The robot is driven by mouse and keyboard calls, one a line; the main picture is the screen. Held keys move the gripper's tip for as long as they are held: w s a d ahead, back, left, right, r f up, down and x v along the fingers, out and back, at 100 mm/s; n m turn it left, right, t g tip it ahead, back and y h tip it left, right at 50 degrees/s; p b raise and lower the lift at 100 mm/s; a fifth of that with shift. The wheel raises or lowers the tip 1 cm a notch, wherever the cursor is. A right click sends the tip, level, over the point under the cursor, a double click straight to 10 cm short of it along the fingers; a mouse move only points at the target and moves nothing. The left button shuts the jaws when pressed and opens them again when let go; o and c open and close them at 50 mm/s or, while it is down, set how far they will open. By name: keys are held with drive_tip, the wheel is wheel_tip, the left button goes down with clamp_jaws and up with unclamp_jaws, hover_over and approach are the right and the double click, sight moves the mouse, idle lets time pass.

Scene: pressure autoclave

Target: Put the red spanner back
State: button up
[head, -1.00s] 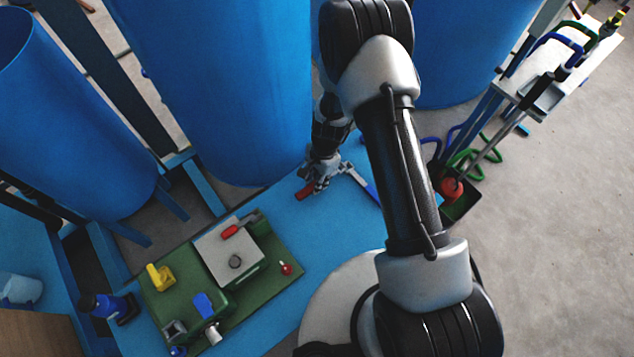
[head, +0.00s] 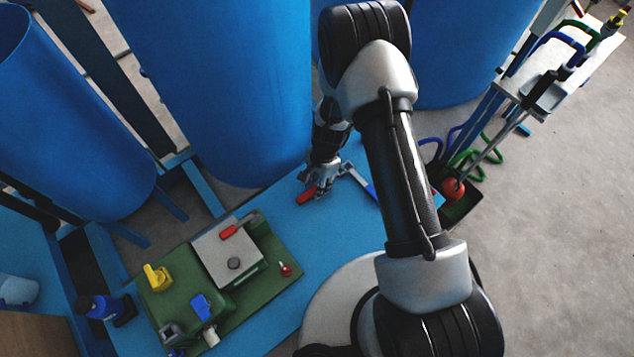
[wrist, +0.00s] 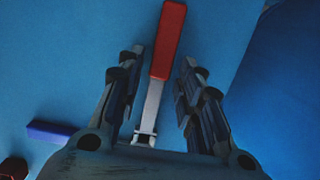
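The red spanner (wrist: 168,42) lies on the blue table top, with a red handle and a grey metal shank. In the wrist view it runs between the two spread fingers of my gripper (wrist: 165,75), with a gap on each side. The red handle points away from the palm; the far end of the shank reaches close to the palm. In the head view the red handle (head: 307,195) shows beside my gripper (head: 318,190), low over the table. Whether the fingers touch the table is hidden.
A blue-handled tool (head: 360,181) lies beside the spanner; its end shows in the wrist view (wrist: 50,131). A green board (head: 160,303) with red, yellow and blue handled parts sits at front left. Large blue tanks (head: 215,90) stand close behind. A rack with hoses (head: 545,95) stands at right.

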drive_tip(key=shift+o, duration=0.2)
wheel_tip(320, 180, up, 13)
drive_tip(key=w+d+p, duration=0.1)
drive_tip(key=p, duration=0.3)
drive_tip(key=shift+d+p, duration=0.3)
drive_tip(key=shift+p, duration=0.1)
drive_tip(key=s+d+r+n+t, duration=0.1)
drive_tip(key=s+d+r+n, duration=0.15)
drive_tip(key=r, duration=1.05)
drive_tip(key=s+d+r+n+t, duration=0.1)
drive_tip(key=s+r+n+t, duration=0.15)
drive_tip(key=r, duration=0.95)
drive_tip(key=s+d+r+n+t, duration=0.1)
drive_tip(key=s+d+r+n, duration=0.1)
drive_tip(key=s+r, duration=0.3)
drive_tip(key=s+d+r+n+t+h, duration=0.1)
drive_tip(key=s+d+r+n, duration=0.2)
drive_tip(key=s+r, duration=0.3)
drive_tip(key=s+n, duration=0.1)
drive_tip(key=s, duration=0.4)
drive_tip(key=shift+s+d, duration=0.2)
drive_tip(key=shift+f, duration=0.1)
